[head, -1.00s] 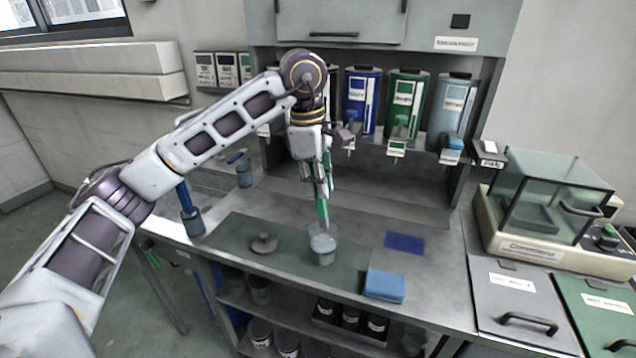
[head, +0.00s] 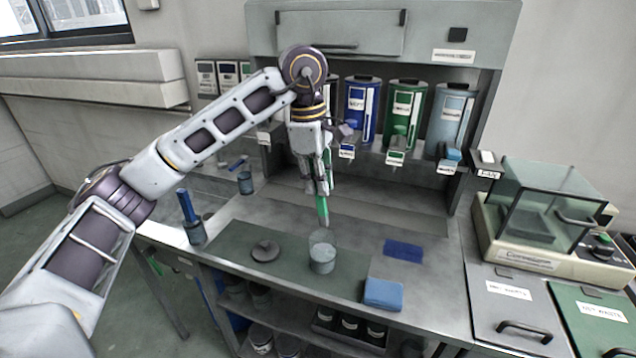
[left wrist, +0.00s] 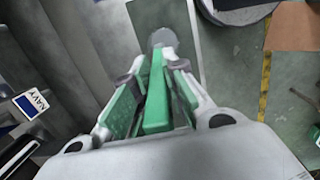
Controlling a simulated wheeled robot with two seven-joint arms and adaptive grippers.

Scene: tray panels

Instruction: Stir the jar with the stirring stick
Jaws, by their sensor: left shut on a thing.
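The jar (head: 322,260) is a clear cup with grey contents, upright on the dark green mat (head: 225,241) of the bench. My left gripper (head: 318,190) points down above and slightly behind the jar, shut on the green stirring stick (head: 323,208). The stick hangs nearly upright, its lower end just above the jar's rim in the head view. My right gripper is out of view.
A grey round lid (head: 265,251) lies left of the jar. A folded blue cloth (head: 383,293) and a flat blue pad (head: 403,250) lie to its right. Coloured dispensers (head: 406,112) line the back.

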